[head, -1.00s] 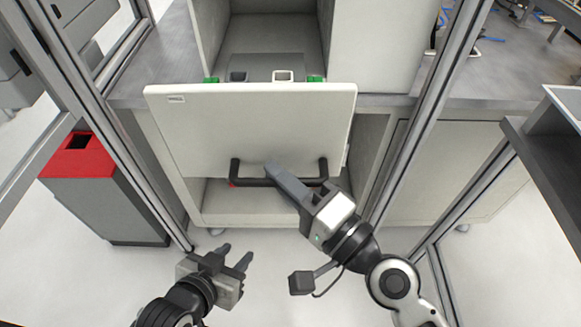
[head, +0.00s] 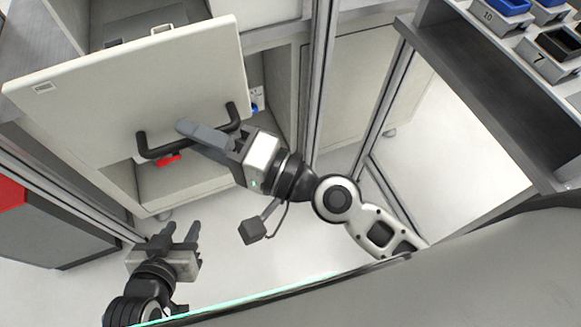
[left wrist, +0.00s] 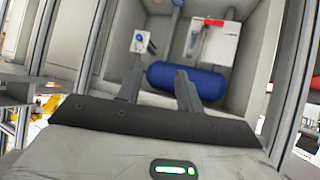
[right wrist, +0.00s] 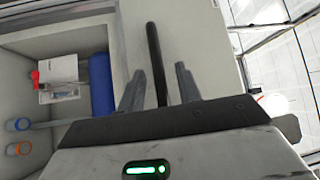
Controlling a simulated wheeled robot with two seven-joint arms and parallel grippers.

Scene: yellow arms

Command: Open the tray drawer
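The tray drawer has a pale front panel (head: 85,105) with a black bar handle (head: 163,152) low on it. I cannot tell how far the drawer stands out from its cabinet. My right gripper (head: 184,124) is at the handle. In the right wrist view, its two fingers (right wrist: 160,86) are apart, with the handle bar (right wrist: 154,50) between them and small gaps on both sides. My left gripper (head: 181,230) is low, in front of the cabinet and away from the drawer. Its fingers (left wrist: 160,82) are apart and empty.
Below the drawer is an open compartment with a red part (head: 168,160) and, in the left wrist view, a blue cylinder (left wrist: 190,78). Metal frame posts (head: 319,80) stand beside the cabinet. A shelf with bins (head: 500,7) is at upper right. A red-topped bin (head: 10,192) is at left.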

